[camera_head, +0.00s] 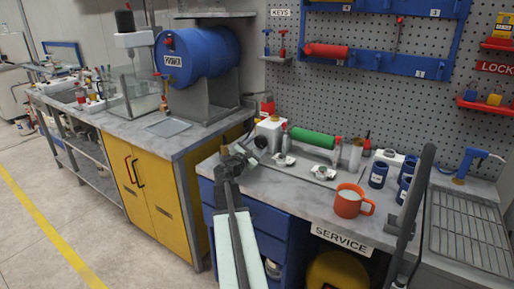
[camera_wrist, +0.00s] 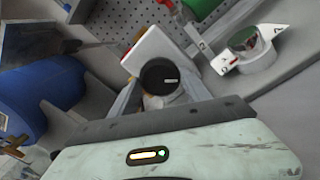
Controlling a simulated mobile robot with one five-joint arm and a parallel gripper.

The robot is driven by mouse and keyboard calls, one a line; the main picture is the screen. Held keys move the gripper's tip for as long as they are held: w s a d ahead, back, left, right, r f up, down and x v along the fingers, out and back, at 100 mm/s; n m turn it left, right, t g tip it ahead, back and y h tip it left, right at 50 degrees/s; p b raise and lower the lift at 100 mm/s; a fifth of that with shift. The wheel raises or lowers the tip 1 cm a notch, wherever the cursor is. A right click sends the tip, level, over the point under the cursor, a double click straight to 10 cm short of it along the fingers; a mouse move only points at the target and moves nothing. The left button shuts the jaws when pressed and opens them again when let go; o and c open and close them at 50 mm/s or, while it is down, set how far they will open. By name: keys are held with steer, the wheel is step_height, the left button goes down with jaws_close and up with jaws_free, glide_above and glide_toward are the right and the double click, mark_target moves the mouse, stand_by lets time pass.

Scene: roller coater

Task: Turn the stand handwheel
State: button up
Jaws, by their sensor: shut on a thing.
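The stand handwheel is a round black knob with a small white mark (camera_wrist: 158,77), seen nearly face-on in the wrist view. In the head view the handwheel (camera_head: 260,142) shows small and dark at the front of the stand's white block (camera_head: 271,128). My gripper (camera_head: 249,152) reaches it from the left front. In the wrist view the grey fingers lie on either side of the handwheel and are shut on it. The white block (camera_wrist: 153,50) shows behind the knob. The green roller (camera_head: 313,138) lies to the right of the block. The finger contact is partly hidden.
White cups with pointed tabs (camera_head: 284,160) stand close to the right of my gripper. A blue drum (camera_head: 198,56) stands on the left bench. A pegboard (camera_head: 380,85) closes the back.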

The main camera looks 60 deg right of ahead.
steer(key=m, duration=0.5)
steer(key=shift+d+m+g+b, duration=0.1)
steer(key=shift+m+g+b, duration=0.2)
steer(key=shift+m, duration=0.1)
steer(key=m, duration=0.5)
steer(key=shift+w+r+h, duration=0.1)
steer(key=shift+w+h, duration=0.05)
steer(key=shift+h, duration=0.15)
steer(key=o, duration=1.4)
steer(key=a, duration=0.5)
steer(key=a+b, duration=0.1)
steer(key=a, duration=0.2)
steer(key=shift+f, duration=0.35)
